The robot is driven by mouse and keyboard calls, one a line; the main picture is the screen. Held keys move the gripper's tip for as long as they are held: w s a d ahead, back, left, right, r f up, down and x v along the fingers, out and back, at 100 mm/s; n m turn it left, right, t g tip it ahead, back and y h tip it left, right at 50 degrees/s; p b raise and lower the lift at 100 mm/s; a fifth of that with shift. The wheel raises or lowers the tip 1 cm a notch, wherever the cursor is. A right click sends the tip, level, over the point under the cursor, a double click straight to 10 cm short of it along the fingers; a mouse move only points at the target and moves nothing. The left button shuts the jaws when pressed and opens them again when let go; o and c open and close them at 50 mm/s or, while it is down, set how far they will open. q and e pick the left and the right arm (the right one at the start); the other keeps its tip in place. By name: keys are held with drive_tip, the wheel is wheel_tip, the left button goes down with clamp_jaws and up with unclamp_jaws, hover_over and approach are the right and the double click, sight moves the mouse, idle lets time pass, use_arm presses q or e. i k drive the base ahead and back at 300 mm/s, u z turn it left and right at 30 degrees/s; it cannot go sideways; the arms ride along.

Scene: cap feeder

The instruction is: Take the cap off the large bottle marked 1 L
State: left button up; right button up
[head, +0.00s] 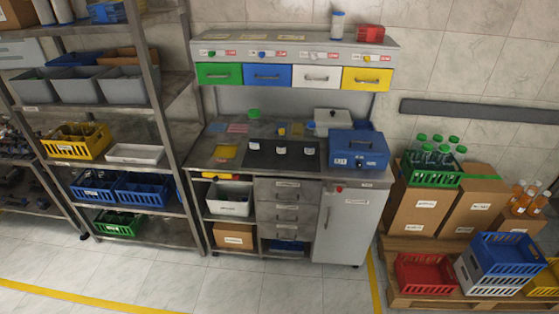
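Several bottles stand in a row on a dark mat on the grey workbench (205,150). The leftmost and tallest bottle (254,145) has a white label and a green cap (254,113) on top; it looks like the large one, but its marking is too small to read. A shorter bottle (281,150) with a white label stands to its right, with a yellow cap showing above. Neither of my grippers is in view.
A blue toolbox (358,150) and a white box (332,121) stand right of the bottles. Coloured drawers (219,74) hang above the bench. Shelves with crates stand left; a green crate (432,175) of green-capped bottles stands right. The floor in front is clear.

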sight(254, 127)
drive_tip(key=u, duration=0.5)
drive_tip(key=i, duration=1.35)
drive_tip(key=z, duration=0.5)
